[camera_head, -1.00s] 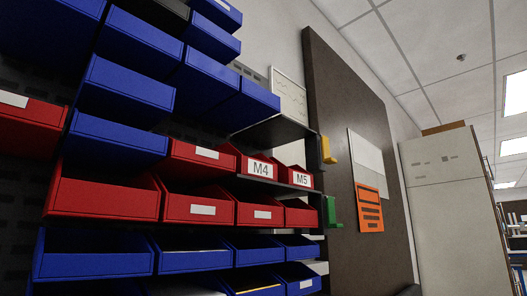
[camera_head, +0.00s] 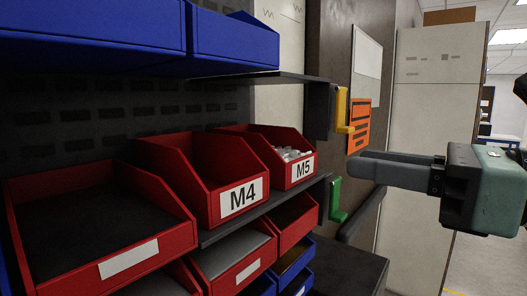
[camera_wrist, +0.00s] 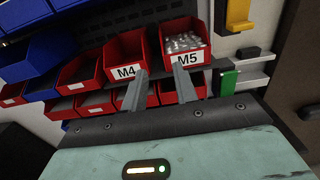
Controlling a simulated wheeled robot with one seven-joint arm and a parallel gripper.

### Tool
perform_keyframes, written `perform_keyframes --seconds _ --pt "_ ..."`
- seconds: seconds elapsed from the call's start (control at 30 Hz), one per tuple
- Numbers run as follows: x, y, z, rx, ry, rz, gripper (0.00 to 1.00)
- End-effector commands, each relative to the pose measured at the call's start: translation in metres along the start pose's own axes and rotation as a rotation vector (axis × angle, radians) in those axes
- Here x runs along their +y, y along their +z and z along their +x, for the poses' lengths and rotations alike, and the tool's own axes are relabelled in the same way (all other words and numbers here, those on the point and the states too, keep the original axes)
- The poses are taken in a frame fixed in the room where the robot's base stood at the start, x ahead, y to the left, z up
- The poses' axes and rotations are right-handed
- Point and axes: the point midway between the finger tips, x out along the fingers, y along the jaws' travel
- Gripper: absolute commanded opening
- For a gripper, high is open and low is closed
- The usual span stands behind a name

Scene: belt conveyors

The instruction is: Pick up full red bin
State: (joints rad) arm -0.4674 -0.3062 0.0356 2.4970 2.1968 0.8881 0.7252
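The red bin labelled M5 (camera_head: 303,172) sits on a dark shelf and holds a heap of small light metal pieces. It also shows in the wrist view (camera_wrist: 187,60), heaped with shiny pieces. The red bin labelled M4 (camera_head: 240,197) stands just left of it and looks empty; it also shows in the wrist view (camera_wrist: 124,72). My gripper (camera_head: 358,164) is to the right of the M5 bin, its fingers pointing left and apart from the bin. In the wrist view my gripper (camera_wrist: 159,70) has its two fingers apart with nothing held between them.
A yellow bracket (camera_head: 341,110) and a green bracket (camera_head: 338,200) stick out at the shelf's right end, near my fingers. An upper shelf (camera_head: 260,77) overhangs the M4 and M5 bins. More red bins (camera_head: 230,258) sit below. Blue bins (camera_head: 235,40) hang above.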

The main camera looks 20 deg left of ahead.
Motion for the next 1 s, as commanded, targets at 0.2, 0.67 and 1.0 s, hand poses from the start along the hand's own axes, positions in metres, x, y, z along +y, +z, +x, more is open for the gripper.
perform_keyframes --seconds 0.2,0.67,1.0 --pt "0.0 -0.006 0.018 -0.007 -0.001 0.003 0.29" --pt "-0.002 -0.006 0.044 -0.006 -0.004 0.0 0.29" --pt "-0.001 0.0 0.101 -0.003 0.0 0.007 0.29"
